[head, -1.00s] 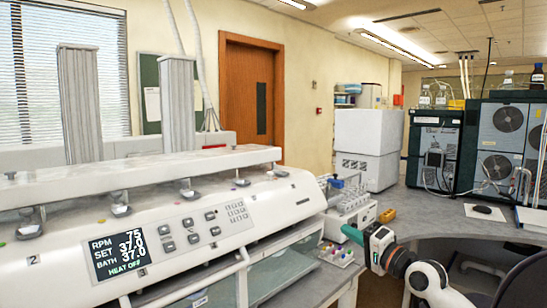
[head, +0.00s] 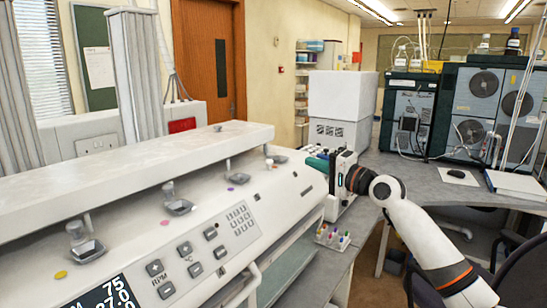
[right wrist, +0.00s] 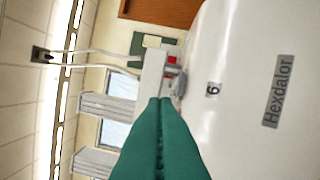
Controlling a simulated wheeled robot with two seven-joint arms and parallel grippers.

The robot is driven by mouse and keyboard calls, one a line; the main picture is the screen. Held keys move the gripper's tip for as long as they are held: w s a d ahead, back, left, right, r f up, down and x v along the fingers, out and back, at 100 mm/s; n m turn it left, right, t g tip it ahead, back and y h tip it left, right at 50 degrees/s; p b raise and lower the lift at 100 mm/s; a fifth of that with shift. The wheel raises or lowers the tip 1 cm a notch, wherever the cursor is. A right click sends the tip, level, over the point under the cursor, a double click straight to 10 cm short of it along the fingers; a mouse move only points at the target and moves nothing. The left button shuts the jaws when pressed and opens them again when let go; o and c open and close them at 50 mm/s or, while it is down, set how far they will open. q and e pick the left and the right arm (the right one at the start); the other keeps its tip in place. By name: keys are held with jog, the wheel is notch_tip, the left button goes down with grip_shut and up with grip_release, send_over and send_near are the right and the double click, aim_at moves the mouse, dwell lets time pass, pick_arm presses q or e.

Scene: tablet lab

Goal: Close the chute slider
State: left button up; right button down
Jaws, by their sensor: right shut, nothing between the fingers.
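The white tablet tester (head: 225,215) has a row of small metal chutes along its sloped front, each near a coloured dot. The nearest chute (head: 87,248) is at the lower left, and the farthest chute (head: 277,158) is by the machine's right end. My right gripper (head: 312,163) is shut and empty, with teal fingers close to that right end. In the right wrist view the shut fingers (right wrist: 160,100) point toward a metal chute (right wrist: 178,83) near the label "6" (right wrist: 213,88). Contact and the slider's position cannot be told. My left gripper is out of view.
A rack of small coloured-top vials (head: 333,237) stands on the grey bench below my right arm. A white cabinet instrument (head: 343,100) and dark fan-backed units (head: 485,105) stand farther back. The bench (head: 440,190) near the mouse is mostly clear.

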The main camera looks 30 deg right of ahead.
aim_at(280, 171)
jog(key=p+x, duration=0.5)
jog(key=x, duration=0.5)
jog(key=shift+w+a, duration=0.2)
jog(key=shift+w, duration=0.05)
jog(key=shift+s+a+f+p, duration=0.2)
jog(key=shift+s+a+p, duration=0.4)
jog(key=shift+a+p, duration=0.2)
jog(key=shift+s+a+f+p, duration=0.1)
jog(key=shift+s+a+p, duration=0.35)
jog(key=shift+s+p, duration=0.1)
jog(key=shift+a+f, duration=0.1)
jog(key=shift+a, duration=0.2)
jog(key=shift+f, duration=0.1)
jog(key=shift+f, duration=0.1)
